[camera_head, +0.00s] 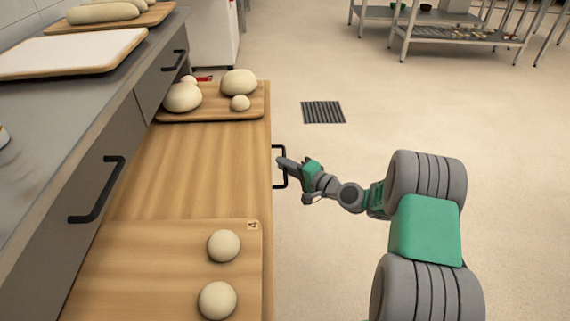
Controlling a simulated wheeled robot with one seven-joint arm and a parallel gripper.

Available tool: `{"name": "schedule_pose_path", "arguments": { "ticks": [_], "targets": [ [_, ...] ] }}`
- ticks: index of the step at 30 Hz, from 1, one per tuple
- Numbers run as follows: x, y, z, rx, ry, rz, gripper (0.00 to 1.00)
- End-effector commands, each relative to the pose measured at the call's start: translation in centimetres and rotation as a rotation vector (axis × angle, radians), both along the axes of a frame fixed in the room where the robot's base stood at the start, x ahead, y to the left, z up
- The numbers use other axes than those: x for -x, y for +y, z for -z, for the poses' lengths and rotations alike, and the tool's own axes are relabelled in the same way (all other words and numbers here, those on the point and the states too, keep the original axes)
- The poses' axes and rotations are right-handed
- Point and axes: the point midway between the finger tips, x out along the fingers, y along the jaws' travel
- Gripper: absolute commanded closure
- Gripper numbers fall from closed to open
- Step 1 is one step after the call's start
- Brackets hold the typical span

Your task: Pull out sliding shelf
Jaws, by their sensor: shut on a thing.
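The sliding shelf (190,165) is a wooden board standing out from under the grey counter on the left. It has a black handle (275,152) on its right front edge. My gripper (284,164) is at this handle and shut on it. The fingertips are small in the picture, and their exact grip on the bar is hard to make out. My arm reaches in from the lower right.
A wooden board with dough balls (258,106) lies at the shelf's far end, another with two balls (248,262) at its near end. Counter drawers have black handles (98,190). The floor to the right is clear, with a drain grate (323,112) and a metal table (455,36) beyond.

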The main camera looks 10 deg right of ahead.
Motion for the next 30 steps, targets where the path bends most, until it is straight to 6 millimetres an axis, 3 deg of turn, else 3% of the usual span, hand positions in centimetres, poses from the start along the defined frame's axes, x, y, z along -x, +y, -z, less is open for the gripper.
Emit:
{"name": "schedule_pose_path", "arguments": {
  "ticks": [11, 12, 19, 26, 30],
  "targets": [
    [-0.1, -0.2, -0.1, 0.002, -0.002, 0.002, 1.00],
    [-0.1, -0.2, -0.1, 0.002, -0.002, 0.002, 0.84],
    [0.0, -0.1, 0.0, 0.001, -0.001, 0.000, 0.66],
    [0.0, -0.2, 0.0, 0.000, 0.000, 0.000, 0.66],
    [1.0, -1.2, -0.4, 0.000, 0.004, 0.004, 0.66]
  ]
}}
